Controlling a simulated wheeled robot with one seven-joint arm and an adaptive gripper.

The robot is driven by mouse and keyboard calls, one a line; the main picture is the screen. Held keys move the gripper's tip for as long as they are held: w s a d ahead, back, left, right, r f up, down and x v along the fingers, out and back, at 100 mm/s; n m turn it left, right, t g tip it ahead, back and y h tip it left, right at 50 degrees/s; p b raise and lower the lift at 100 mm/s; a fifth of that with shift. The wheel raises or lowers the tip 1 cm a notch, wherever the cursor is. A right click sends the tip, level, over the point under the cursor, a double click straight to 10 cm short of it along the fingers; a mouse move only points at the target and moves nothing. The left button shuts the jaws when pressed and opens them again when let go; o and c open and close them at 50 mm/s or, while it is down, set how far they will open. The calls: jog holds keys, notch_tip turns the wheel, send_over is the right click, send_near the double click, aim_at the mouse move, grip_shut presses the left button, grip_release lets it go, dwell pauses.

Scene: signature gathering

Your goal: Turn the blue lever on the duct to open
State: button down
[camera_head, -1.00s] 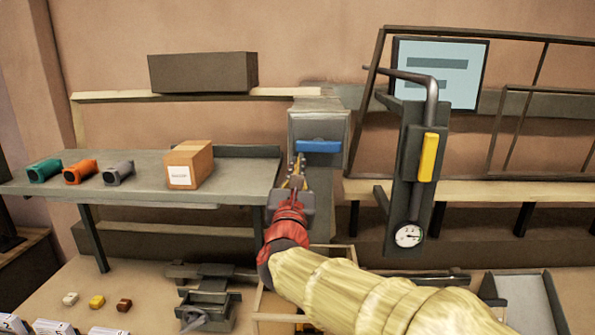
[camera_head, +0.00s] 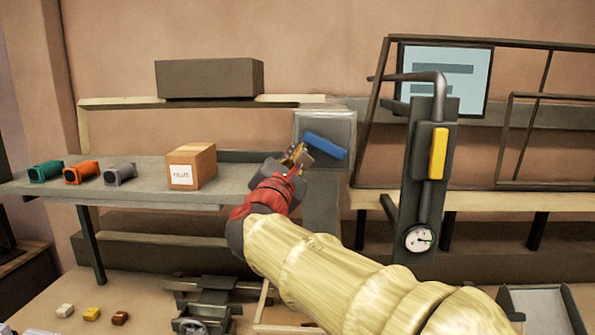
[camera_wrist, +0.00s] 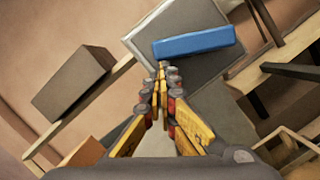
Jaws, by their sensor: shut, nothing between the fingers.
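The blue lever (camera_head: 325,145) is on the front of the grey duct (camera_head: 345,121) in the middle of the head view. It is tilted, with its left end higher than its right end. In the wrist view the lever (camera_wrist: 195,42) lies across the grey duct face (camera_wrist: 160,22). My gripper (camera_head: 299,156) is shut and empty, with its tips at the lower left part of the lever. In the wrist view the closed yellow fingertips (camera_wrist: 161,68) are right at the lever's lower edge near its left end. I cannot tell for sure if they touch it.
A shelf (camera_head: 150,190) on the left holds a cardboard box (camera_head: 191,167) and teal, orange and grey cylinders. A dark post with a yellow handle (camera_head: 437,153) and a gauge (camera_head: 419,239) stands to the right. A dark box (camera_head: 208,78) is on the ledge behind.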

jog(key=r+m+b, duration=0.1)
jog(key=m, duration=0.2)
jog(key=r+m+g+b, duration=0.1)
jog(key=r+m, duration=0.1)
jog(key=m, duration=0.1)
jog(key=d+r+m+g+h+b, duration=0.1)
jog(key=r+m, duration=0.1)
jog(key=m, duration=0.1)
jog(key=shift+m+b, duration=0.3)
jog(key=shift+b, duration=0.1)
jog(key=shift+d+r+m, duration=0.3)
jog(key=shift+d+m, duration=0.05)
jog(key=shift+m, duration=0.55)
jog(key=shift+d+r+m+g, duration=0.1)
jog(key=shift+m+g, duration=0.2)
